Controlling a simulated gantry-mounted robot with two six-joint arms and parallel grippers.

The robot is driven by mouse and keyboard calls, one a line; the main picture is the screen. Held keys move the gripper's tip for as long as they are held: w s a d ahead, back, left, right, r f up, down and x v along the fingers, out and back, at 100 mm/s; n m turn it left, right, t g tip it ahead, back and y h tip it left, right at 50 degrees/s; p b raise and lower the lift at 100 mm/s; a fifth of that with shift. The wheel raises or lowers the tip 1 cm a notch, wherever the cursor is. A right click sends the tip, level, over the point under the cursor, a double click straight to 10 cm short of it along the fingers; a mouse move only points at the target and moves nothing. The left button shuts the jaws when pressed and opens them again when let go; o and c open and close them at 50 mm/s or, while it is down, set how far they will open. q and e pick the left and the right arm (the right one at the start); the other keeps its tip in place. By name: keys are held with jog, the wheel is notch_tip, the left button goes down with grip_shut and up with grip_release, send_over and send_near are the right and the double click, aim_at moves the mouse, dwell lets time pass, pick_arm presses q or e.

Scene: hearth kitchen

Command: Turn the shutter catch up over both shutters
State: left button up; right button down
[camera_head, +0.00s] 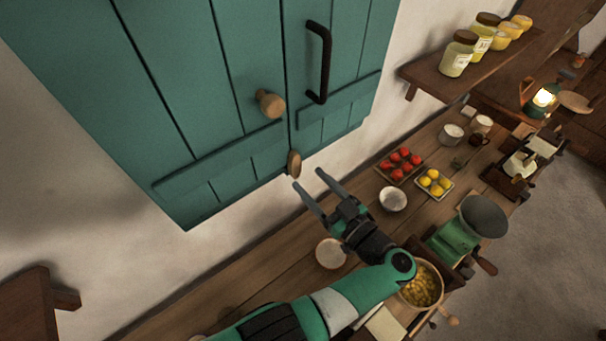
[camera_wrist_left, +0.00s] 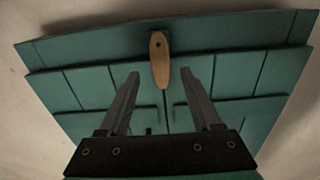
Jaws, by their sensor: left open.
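The teal shutters (camera_head: 200,90) are closed side by side on the wall. The wooden shutter catch (camera_head: 294,163) sits at their lower edge, by the seam between them. In the left wrist view the catch (camera_wrist_left: 160,60) is a long rounded piece with a dark pivot spot near one end, lying along the seam. My left gripper (camera_head: 309,186) is open, just below and to the right of the catch. In the left wrist view its two fingers (camera_wrist_left: 158,82) point toward the catch, which shows between and beyond the tips, apart from them. My right gripper is not in view.
A round wooden knob (camera_head: 270,103) and a black handle (camera_head: 319,62) stick out from the shutters. Below is a wooden counter (camera_head: 260,265) with bowls, a tomato tray (camera_head: 399,166), lemons and a green scale (camera_head: 455,240). A shelf with jars (camera_head: 459,54) is at upper right.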

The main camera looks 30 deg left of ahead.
pick_arm(q)
jog(key=b+v, duration=0.3)
jog(key=v, duration=0.4)
jog(key=shift+d, duration=0.1)
